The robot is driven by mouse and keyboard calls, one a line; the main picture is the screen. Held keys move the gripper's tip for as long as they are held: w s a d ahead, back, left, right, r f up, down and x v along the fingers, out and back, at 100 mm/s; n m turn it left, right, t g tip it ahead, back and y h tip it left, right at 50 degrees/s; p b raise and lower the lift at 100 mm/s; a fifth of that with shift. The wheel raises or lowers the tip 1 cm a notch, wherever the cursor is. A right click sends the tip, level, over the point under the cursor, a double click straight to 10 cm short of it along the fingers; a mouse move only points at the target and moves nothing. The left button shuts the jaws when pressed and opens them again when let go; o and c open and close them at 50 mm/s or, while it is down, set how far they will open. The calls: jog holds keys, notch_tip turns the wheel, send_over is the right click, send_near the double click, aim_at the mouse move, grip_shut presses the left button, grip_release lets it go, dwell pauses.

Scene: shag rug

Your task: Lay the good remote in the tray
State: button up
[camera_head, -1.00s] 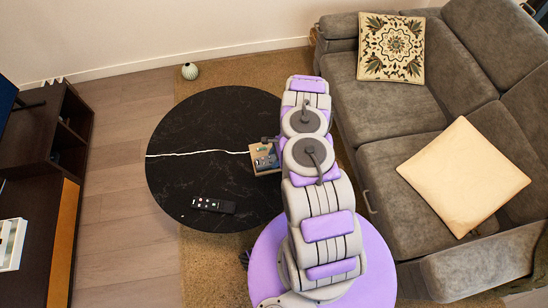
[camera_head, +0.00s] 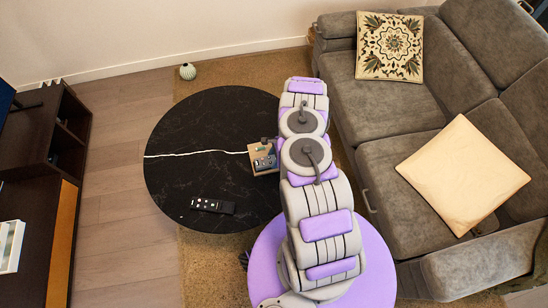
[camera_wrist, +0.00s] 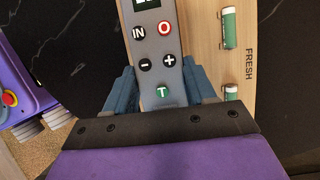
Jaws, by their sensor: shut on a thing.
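My gripper (camera_wrist: 163,85) is shut on a grey handset (camera_wrist: 154,52) with a dark screen and IN, O, minus, plus and T buttons. The handset lies over a wooden tray (camera_wrist: 251,95) marked FRESH, with green-and-white batteries (camera_wrist: 229,28) at its right; I cannot tell whether the handset touches the wood. In the head view the wooden tray (camera_head: 256,149) sits at the right of the black round table, partly hidden by my arm. A black remote (camera_head: 213,206) lies on the table's near side.
A grey sofa (camera_head: 400,170) with cushions stands at the right. A dark cabinet (camera_head: 30,200) at the left holds a white slotted container (camera_head: 10,247). A small vase (camera_head: 188,71) stands behind.

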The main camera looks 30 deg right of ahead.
jog(key=shift+f, duration=0.55)
jog(key=o, duration=1.2)
jog(key=p+v, duration=0.4)
jog(key=v, duration=1.3)
jog(key=shift+r+p, duration=0.25)
jog(key=shift+p, duration=0.15)
jog(key=shift+d, duration=0.1)
